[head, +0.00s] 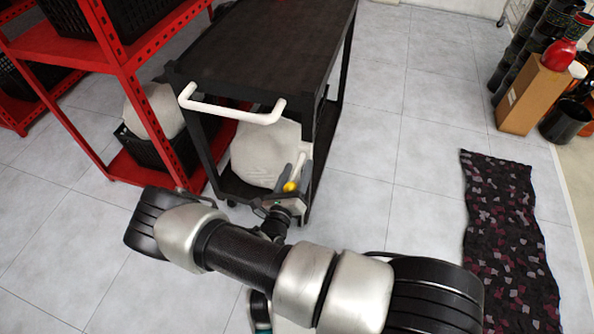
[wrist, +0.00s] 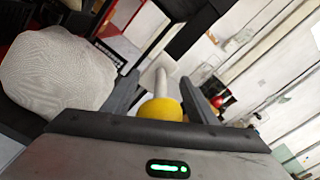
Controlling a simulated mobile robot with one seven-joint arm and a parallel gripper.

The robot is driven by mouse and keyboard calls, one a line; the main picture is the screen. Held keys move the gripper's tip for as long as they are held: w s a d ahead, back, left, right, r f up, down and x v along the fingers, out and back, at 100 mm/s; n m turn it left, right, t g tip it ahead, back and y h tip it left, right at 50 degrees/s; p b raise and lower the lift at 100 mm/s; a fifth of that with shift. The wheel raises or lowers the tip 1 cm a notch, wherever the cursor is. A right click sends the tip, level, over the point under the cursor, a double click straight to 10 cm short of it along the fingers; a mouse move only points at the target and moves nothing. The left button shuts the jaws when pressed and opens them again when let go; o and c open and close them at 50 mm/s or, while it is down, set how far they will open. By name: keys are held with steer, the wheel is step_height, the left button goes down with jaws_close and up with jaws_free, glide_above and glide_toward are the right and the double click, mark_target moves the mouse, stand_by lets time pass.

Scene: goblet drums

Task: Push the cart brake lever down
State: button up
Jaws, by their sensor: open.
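The cart (head: 260,45) is dark with a white push handle (head: 232,112) at its near end. The brake lever is a pale rod with a yellow knob (head: 290,186) on the cart's near right side; in the wrist view the yellow knob (wrist: 161,110) and its rod (wrist: 160,84) show in the middle. My gripper (head: 291,172) is at the lever with its fingers apart; in the wrist view the gripper (wrist: 160,98) has one finger on each side of the knob and rod. I see gaps beside the rod. The gripper body hides the knob's lower part.
A white sack (head: 267,153) sits on the cart's lower shelf, left of my gripper. A red rack (head: 122,60) with black baskets stands at left. A patterned rug (head: 505,230) lies at right, near a cardboard box (head: 533,92). The grey floor between cart and rug is clear.

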jaws_close()
steer(key=f+b, duration=0.1)
steer(key=b, duration=0.1)
steer(key=shift+f+t+b, duration=0.25)
steer(key=shift+t+b, duration=0.05)
steer(key=f+t+b, duration=0.1)
steer(key=b, duration=0.3)
steer(key=shift+w+d+t+h, duration=0.1)
steer(key=shift+t+h, duration=0.3)
steer(key=shift+w+f, duration=0.1)
steer(key=shift+f, duration=0.1)
steer(key=shift+d+r, duration=0.1)
steer(key=shift+r, duration=0.05)
